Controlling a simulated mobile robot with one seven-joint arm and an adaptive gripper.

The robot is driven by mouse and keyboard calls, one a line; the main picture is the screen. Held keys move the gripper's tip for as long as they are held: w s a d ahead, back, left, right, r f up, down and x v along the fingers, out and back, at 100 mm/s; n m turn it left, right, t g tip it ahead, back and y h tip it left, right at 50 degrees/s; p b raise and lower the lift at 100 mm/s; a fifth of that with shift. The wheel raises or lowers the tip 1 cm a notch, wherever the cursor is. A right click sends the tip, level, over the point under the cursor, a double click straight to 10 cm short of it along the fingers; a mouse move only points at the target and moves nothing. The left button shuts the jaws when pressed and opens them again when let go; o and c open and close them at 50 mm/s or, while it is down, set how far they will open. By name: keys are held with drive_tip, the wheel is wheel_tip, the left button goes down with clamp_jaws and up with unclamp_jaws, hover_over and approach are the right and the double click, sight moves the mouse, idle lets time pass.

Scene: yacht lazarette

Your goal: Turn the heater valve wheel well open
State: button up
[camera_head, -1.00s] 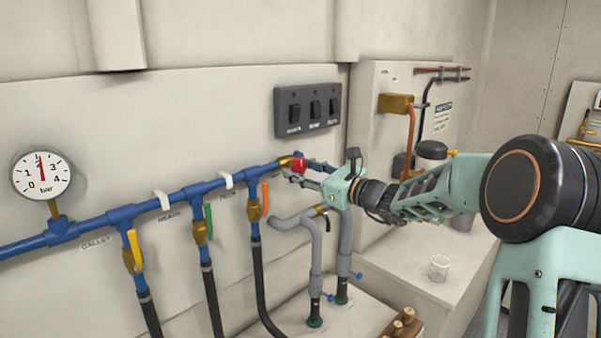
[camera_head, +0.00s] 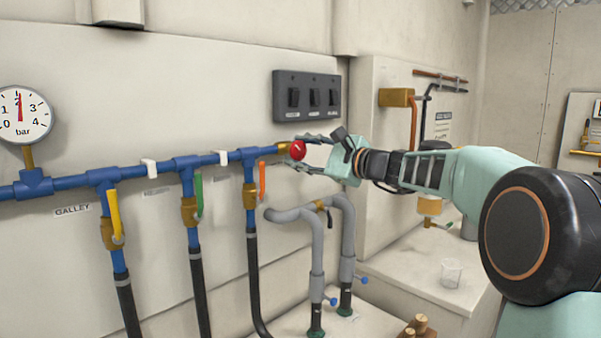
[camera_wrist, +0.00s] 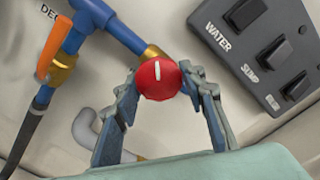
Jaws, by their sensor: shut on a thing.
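The red valve wheel (camera_head: 298,150) with a white mark sits on a brass fitting (camera_head: 283,147) at the right end of the blue pipe. My gripper (camera_head: 301,153) reaches in from the right and is shut on the wheel. In the wrist view the wheel (camera_wrist: 158,79) lies between the two fingertips of my gripper (camera_wrist: 160,82), and its white mark points nearly straight up, tilted slightly left. No label naming this wheel as the heater's is readable.
A switch panel (camera_head: 307,96) is on the wall just above my gripper. Yellow (camera_head: 114,214), green (camera_head: 199,194) and orange (camera_head: 262,181) levers hang along the blue pipe to the left. Grey hoses (camera_head: 318,235) stand below. A pressure gauge (camera_head: 22,113) is at far left.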

drive_tip(key=shift+n+b, duration=1.3)
drive_tip(key=shift+b, duration=0.1)
drive_tip(key=o, duration=1.2)
drive_tip(key=shift+c, duration=0.2)
drive_tip(key=shift+d, duration=0.15)
drive_tip(key=v, duration=1.2)
drive_tip(key=shift+r, duration=0.1)
